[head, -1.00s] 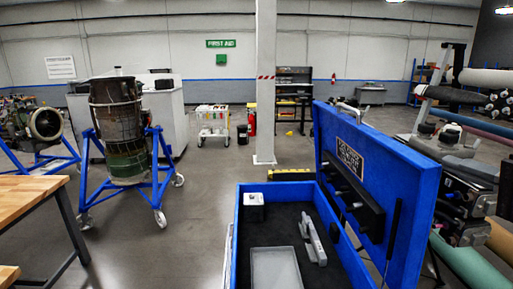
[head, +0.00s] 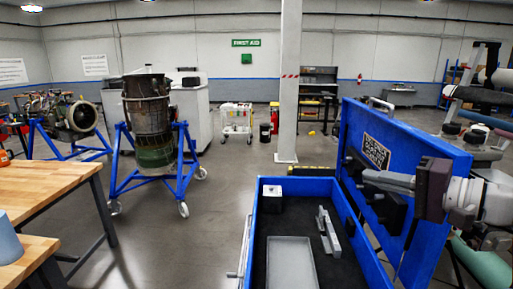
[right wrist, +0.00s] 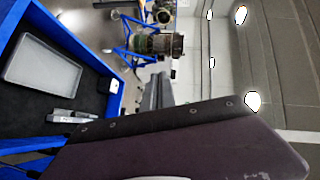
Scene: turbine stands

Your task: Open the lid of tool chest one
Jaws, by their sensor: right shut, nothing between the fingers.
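The blue tool chest (head: 249,232) stands at the lower middle of the head view with its lid (head: 440,160) raised upright on the right side. The lid carries a dark label plate and black fittings. Its open box also shows in the right wrist view (right wrist: 107,62). My right gripper (head: 368,178) reaches in from the right, in front of the lid's inner face. Its fingers are shut and empty; I cannot tell if they touch the lid. My left gripper is not in view.
Inside the chest lie a grey tray (head: 277,262), a light metal part (head: 328,232) and a small white-topped box (head: 271,198). A wooden table (head: 45,190) stands at left. A turbine on a blue stand (head: 150,125) and a pillar (head: 289,100) stand behind. Floor between table and chest is clear.

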